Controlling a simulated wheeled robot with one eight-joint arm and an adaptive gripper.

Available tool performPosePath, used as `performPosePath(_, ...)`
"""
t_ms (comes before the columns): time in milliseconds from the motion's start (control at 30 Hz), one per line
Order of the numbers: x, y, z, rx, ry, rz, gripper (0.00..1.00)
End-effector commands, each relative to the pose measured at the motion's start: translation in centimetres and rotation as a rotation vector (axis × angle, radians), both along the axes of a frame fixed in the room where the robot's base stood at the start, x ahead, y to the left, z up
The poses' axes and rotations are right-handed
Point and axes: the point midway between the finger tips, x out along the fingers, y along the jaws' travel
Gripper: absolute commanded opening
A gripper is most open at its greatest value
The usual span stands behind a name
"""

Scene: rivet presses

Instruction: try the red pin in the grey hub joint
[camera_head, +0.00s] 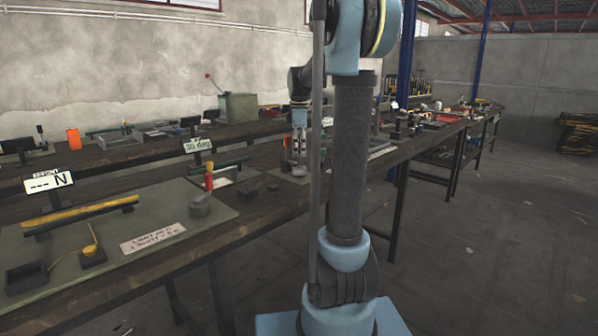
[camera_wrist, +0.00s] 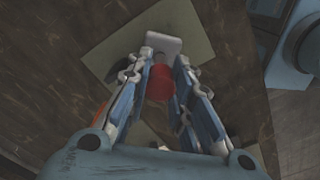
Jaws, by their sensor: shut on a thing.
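My gripper (camera_wrist: 163,72) points down, and its fingers are closed around a red pin (camera_wrist: 159,84) in the wrist view. A pale grey block-like piece (camera_wrist: 150,42) shows just beyond the pin; I cannot tell whether they touch. In the head view my gripper (camera_head: 298,160) is low over the bench, beyond the front mat, and the pin in it is too small to make out. A grey round piece (camera_head: 200,206), possibly the hub joint, sits on the front mat. A red upright cylinder (camera_head: 208,181) stands just behind it.
The front mat (camera_head: 215,222) also holds a yellow bar (camera_head: 80,212), a dark open box (camera_head: 25,278) and a printed label (camera_head: 152,238). Display signs (camera_head: 48,181) and (camera_head: 198,145) stand behind. A green press (camera_head: 238,107) is on the back bench.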

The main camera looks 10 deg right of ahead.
Motion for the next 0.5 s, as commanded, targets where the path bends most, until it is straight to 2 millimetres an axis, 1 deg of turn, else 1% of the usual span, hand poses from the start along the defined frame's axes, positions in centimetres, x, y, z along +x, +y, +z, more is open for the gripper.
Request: performPosePath(500,0.0,0.0,2.1,0.0,0.0,0.0,0.0)
